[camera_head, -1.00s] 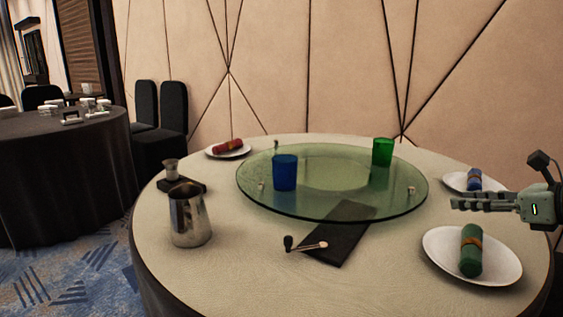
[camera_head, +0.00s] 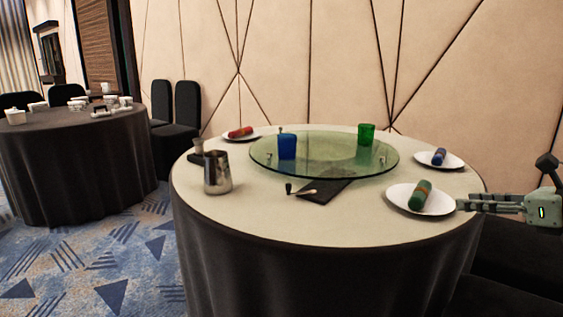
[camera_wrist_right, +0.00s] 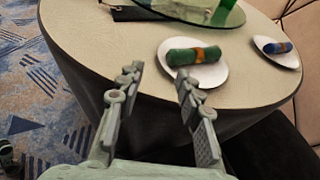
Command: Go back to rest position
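My right gripper (camera_head: 462,205) shows at the right edge of the head view, beside the round table (camera_head: 330,228). In the right wrist view its two fingers (camera_wrist_right: 154,88) stand apart with nothing between them, so it is open and empty. Beyond the fingers, a white plate (camera_wrist_right: 215,76) with a rolled green napkin (camera_wrist_right: 190,56) lies near the table's edge. That green napkin also shows in the head view (camera_head: 421,194). My left gripper is in neither view.
The table holds a glass turntable (camera_head: 325,165) with a blue cup (camera_head: 287,146) and a green cup (camera_head: 366,134). A metal pitcher (camera_head: 217,173) stands at its left. A second dark-clothed table (camera_head: 75,165) is at far left. Open carpet (camera_head: 120,250) lies between the tables.

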